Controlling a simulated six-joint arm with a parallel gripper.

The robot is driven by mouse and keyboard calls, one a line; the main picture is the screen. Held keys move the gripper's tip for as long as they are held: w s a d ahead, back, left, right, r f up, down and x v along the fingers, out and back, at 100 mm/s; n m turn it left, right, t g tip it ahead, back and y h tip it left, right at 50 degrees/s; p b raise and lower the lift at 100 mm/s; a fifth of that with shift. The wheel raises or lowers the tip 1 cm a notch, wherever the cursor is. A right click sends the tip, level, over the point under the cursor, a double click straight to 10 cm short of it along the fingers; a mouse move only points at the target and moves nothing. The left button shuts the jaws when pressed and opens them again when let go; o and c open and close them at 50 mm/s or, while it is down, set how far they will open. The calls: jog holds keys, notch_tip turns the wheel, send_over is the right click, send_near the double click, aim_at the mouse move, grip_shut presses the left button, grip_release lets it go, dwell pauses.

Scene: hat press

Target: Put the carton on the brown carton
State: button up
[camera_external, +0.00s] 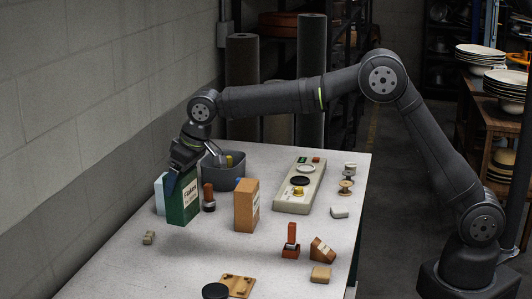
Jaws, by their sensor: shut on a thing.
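A green carton (185,201) with a pale label is held upright in my gripper (175,178), which is shut on its upper part from above. The carton seems to be slightly above the table or just at it; I cannot tell which. The brown carton (246,206) stands upright on the table to the right of the green carton, with a gap between them. Its top is bare. A light blue and white box (160,195) stands just behind and left of the green carton, partly hidden by it.
A dark stamp (209,198) stands between the cartons. A grey bin (224,172) with tools is behind them. A long pale press board (300,187) lies to the right. Small blocks and a red stamp (291,241) are at front right. The front left table is mostly clear.

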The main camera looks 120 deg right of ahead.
jog(key=s+d+r+m, duration=0.15)
jog(key=s+r, duration=0.25)
jog(key=s, duration=0.7)
jog(key=s+d+r+m+g, duration=0.15)
jog(key=s+r, duration=0.35)
jog(key=s, duration=0.6)
jog(key=s+d+r+t, duration=0.15)
jog(key=s+r, duration=0.25)
jog(key=s, duration=0.6)
jog(key=w+f+g, duration=0.1)
jog(key=w+f, duration=0.9)
jog(key=w, duration=0.1)
jog(key=shift+d+f+h, duration=0.15)
jog(key=shift+d+h, duration=0.05)
jog(key=shift+h, duration=0.2)
jog(key=shift+f, duration=0.1)
jog(key=o, duration=0.8)
jog(key=shift+f, duration=0.1)
jog(key=shift+c, duration=0.2)
jog(key=o, duration=0.4)
jog(key=shift+c, duration=0.2)
